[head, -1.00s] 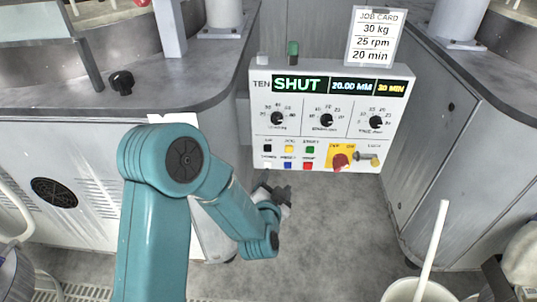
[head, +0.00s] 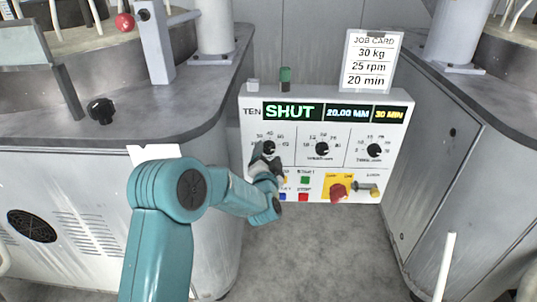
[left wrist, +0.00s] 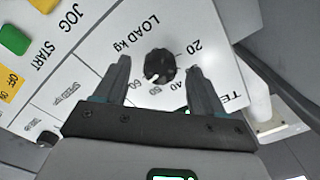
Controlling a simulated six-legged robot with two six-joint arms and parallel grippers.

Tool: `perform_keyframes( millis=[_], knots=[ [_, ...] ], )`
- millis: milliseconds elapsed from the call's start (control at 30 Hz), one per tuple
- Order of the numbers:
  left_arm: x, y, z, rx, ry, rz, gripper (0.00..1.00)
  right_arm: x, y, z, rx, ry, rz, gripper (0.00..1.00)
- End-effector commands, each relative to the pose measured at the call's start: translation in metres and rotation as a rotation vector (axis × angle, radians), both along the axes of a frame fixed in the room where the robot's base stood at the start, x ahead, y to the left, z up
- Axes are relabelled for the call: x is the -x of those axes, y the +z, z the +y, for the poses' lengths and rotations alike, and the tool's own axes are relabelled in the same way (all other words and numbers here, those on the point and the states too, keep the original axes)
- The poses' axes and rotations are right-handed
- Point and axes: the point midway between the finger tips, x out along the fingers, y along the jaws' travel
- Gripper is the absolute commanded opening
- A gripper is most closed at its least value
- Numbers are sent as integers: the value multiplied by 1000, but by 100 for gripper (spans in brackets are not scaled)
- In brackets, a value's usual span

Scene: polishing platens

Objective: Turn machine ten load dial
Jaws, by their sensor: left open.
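The machine ten panel (head: 346,128) is white, with "TEN", a green "SHUT" readout (head: 293,112) and three black dials. The load dial (head: 269,147) is the leftmost, partly hidden by my left gripper (head: 265,157) in the head view. In the left wrist view the black load dial (left wrist: 160,66) appears under the "LOAD kg" label, between the two fingertips of my open left gripper (left wrist: 158,67). A gap shows on each side of it. I cannot tell how deep the fingers reach around it. My right gripper is not in view.
The job card (head: 370,61) above the panel reads 30 kg, 25 rpm, 20 min. The middle dial (head: 322,149), right dial (head: 374,150), red knob (head: 338,193) and coloured buttons are close by. Grey machine housings (head: 462,165) flank the panel.

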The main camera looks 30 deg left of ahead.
Motion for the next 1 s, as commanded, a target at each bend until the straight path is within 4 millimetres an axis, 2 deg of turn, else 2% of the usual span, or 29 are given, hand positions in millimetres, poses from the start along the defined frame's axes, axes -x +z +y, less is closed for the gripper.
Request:
perform_keyframes(
  millis=[133, 400, 567, 600, 833, 1000],
  knots=[
    [-9, 0, 4, 0, -1, -1, 69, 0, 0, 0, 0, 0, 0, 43],
    [-12, 0, 5, 0, -1, 0, 69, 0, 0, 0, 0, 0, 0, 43],
    [-12, 0, 5, 0, -1, 0, 17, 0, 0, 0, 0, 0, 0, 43],
    [-12, 0, 5, 0, -1, 0, 13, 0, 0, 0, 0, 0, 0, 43],
    [-12, -1, 5, 12, -1, -8, 13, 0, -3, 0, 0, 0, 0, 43],
    [-12, -3, 5, 61, 0, -38, 13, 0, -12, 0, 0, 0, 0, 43]
  ],
)
